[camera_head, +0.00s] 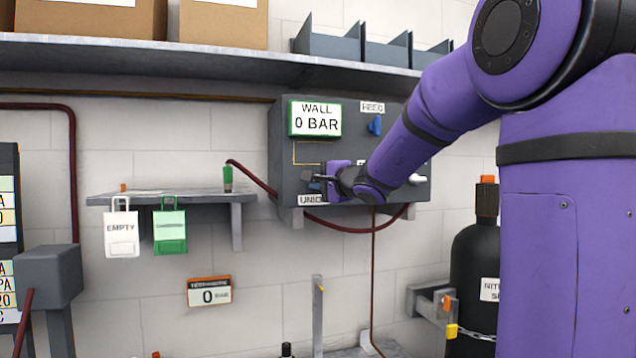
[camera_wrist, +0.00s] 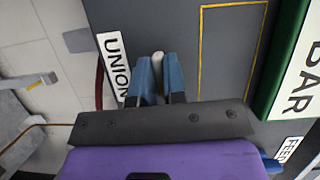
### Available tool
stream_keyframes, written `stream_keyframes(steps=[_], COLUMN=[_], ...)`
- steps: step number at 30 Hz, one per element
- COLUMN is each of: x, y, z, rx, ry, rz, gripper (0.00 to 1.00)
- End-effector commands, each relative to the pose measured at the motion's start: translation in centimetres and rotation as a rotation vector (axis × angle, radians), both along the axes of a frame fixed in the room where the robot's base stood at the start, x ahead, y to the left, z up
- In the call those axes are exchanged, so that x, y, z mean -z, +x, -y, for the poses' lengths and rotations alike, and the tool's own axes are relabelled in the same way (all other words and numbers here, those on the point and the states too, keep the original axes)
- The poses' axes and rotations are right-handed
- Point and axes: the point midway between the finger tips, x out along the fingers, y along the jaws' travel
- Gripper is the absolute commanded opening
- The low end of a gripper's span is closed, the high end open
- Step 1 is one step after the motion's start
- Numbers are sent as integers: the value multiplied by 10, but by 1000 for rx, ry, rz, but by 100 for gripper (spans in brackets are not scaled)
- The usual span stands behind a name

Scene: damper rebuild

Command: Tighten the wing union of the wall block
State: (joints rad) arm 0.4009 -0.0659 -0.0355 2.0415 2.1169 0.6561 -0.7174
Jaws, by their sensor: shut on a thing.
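The grey wall block (camera_head: 283,130) is mounted on the tiled wall, with a green-framed display (camera_head: 315,118) reading WALL 0 BAR. Its UNION label (camera_head: 312,199) is at the lower left of its face. My gripper (camera_head: 318,178) is at the block's face, just above that label. In the wrist view my gripper (camera_wrist: 158,80) has its two blue fingers shut on a small light grey piece beside the UNION label (camera_wrist: 117,67), which appears to be the wing union (camera_wrist: 157,59). Most of it is hidden between the fingers.
A blue FEED knob (camera_head: 375,125) and a pale handle (camera_head: 418,179) are on the block. A dark red hose (camera_head: 262,183) runs below it from the small shelf (camera_head: 190,198), where EMPTY and green tags hang. A black cylinder (camera_head: 475,260) stands at right. A long shelf (camera_head: 200,52) runs above.

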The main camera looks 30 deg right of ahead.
Motion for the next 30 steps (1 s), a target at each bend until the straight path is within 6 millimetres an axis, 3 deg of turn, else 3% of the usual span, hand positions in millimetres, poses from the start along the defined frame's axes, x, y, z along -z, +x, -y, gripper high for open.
stream_keyframes(steps=[10, 26, 27, 30], x=[1, 2, 2, 1], y=[0, 0, 0, 0], z=[1, 1, 1, 0], rx=[1, 1, 1, 1], ry=[146, 172, 172, 171], rz=[40, 46, 46, 47], gripper=[0, 0, 21, 37])
